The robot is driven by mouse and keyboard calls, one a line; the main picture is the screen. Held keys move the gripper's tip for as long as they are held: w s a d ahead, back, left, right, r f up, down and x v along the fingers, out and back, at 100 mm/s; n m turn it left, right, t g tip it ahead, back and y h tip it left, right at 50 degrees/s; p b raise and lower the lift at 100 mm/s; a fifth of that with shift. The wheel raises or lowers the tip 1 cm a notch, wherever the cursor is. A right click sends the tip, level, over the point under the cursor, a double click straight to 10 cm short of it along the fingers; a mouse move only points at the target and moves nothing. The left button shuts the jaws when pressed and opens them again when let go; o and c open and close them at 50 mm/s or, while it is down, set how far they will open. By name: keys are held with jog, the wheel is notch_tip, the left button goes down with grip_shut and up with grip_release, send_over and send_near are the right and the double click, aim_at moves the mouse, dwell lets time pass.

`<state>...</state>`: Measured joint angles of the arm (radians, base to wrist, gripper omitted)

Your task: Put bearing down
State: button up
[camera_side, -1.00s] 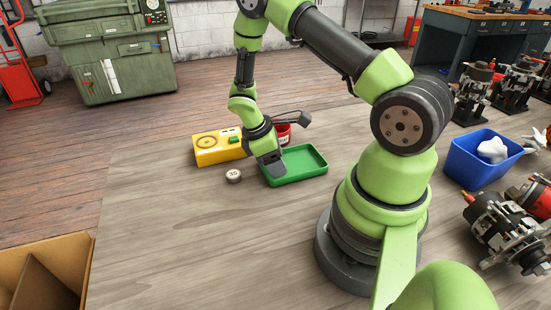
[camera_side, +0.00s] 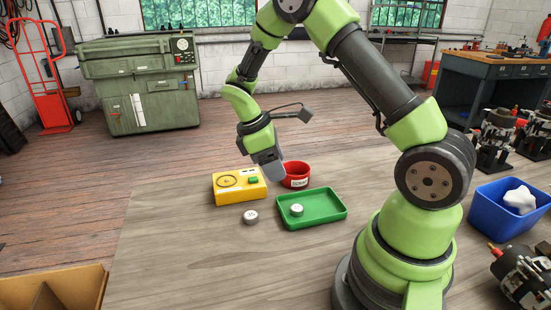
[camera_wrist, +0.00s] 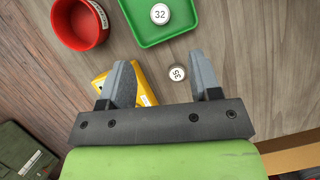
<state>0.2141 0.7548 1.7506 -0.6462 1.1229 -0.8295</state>
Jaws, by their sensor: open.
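A small round silver bearing (camera_side: 297,209) sits in the green tray (camera_side: 338,205), toward its left end. In the wrist view this bearing (camera_wrist: 160,14) shows the number 32 on top, and the green tray (camera_wrist: 148,38) lies around it. A second bearing (camera_side: 251,216), marked 35 in the wrist view (camera_wrist: 177,73), rests on the table outside the tray. My gripper (camera_side: 275,174) is raised above the table, behind and left of the tray. In the wrist view my gripper (camera_wrist: 163,60) is open, with nothing between its fingers.
A yellow box (camera_side: 240,187) with a green button stands left of the tray. A red labelled bin (camera_side: 296,178) stands behind the tray. A blue bin (camera_side: 482,205) stands at the right near metal alternator units. A cardboard box (camera_side: 85,283) is at front left. The front table is clear.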

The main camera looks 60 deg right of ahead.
jog(key=s+a+r+m+t+y, duration=0.1)
jog(key=s+a+r+m+t, duration=0.2)
jog(key=r, duration=0.4)
jog(key=s+a+r+m+t+y, duration=0.1)
jog(key=a+r+m+t, duration=0.15)
jog(key=a+r, duration=0.35)
jog(key=s+a+r+m+t+y, duration=0.2)
jog(key=s+a+r+m+t, duration=0.2)
jog(key=s, duration=0.4)
notch_tip(320, 180, up, 2)
jog(key=shift+s+a+r+m+t, duration=0.1)
jog(key=shift+s+a+m+t, duration=0.1)
jog(key=shift+s+m+t, duration=0.45)
